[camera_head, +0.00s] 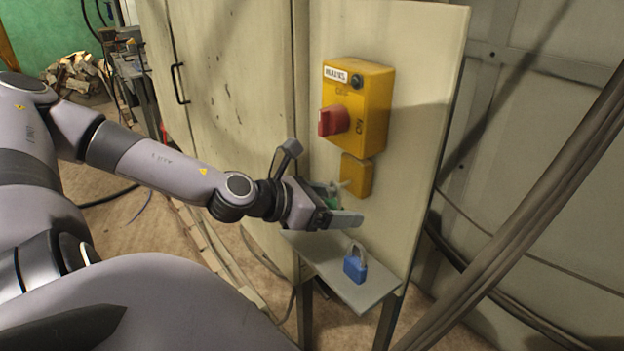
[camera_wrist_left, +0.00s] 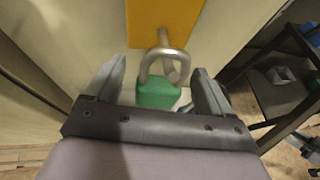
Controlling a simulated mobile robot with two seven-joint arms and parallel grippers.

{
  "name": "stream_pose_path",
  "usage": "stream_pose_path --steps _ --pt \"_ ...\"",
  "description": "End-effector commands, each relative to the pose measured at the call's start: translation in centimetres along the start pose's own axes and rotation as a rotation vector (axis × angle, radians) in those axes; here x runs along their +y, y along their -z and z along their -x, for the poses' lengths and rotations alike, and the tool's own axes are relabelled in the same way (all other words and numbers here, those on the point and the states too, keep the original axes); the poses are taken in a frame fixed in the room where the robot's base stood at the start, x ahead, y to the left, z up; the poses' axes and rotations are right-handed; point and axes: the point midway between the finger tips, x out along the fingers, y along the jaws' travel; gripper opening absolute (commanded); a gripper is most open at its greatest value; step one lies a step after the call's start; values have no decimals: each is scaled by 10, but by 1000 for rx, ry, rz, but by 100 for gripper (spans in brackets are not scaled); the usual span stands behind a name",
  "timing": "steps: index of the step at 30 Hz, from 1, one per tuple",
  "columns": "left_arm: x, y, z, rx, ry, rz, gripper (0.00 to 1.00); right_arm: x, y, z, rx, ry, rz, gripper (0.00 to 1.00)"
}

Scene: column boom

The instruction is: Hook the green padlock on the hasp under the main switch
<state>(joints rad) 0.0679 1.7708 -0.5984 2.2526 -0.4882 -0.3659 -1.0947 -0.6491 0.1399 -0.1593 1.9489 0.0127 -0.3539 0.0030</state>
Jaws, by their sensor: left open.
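The green padlock (camera_head: 334,203) is between the spread fingers of my left gripper (camera_head: 343,204), just below the yellow hasp plate (camera_head: 356,176). In the left wrist view the padlock's green body (camera_wrist_left: 158,93) is upright, with gaps to both fingers of the open gripper (camera_wrist_left: 158,75). Its grey shackle (camera_wrist_left: 148,66) is up at the metal hasp (camera_wrist_left: 163,38) and appears looped through it. The main switch (camera_head: 361,105) is a yellow box with a red knob (camera_head: 334,121), above the hasp plate. My right gripper is not in view.
A blue padlock (camera_head: 355,264) stands on a small grey shelf (camera_head: 382,291) below my left gripper. Thick dark cables or pipes (camera_head: 530,215) slant across the right side. The cabinet door (camera_head: 232,90) with a black handle is behind my left arm.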

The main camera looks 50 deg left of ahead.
Motion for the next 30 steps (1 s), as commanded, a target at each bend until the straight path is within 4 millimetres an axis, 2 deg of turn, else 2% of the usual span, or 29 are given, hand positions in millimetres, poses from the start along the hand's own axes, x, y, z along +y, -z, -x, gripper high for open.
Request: stream_pose_path --steps 4,18,30 --pt "1 -3 10 -4 -2 1 83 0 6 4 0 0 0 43" --pt "0 0 48 -3 0 -1 83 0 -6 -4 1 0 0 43" --pt "0 0 56 -1 0 3 83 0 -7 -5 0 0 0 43"
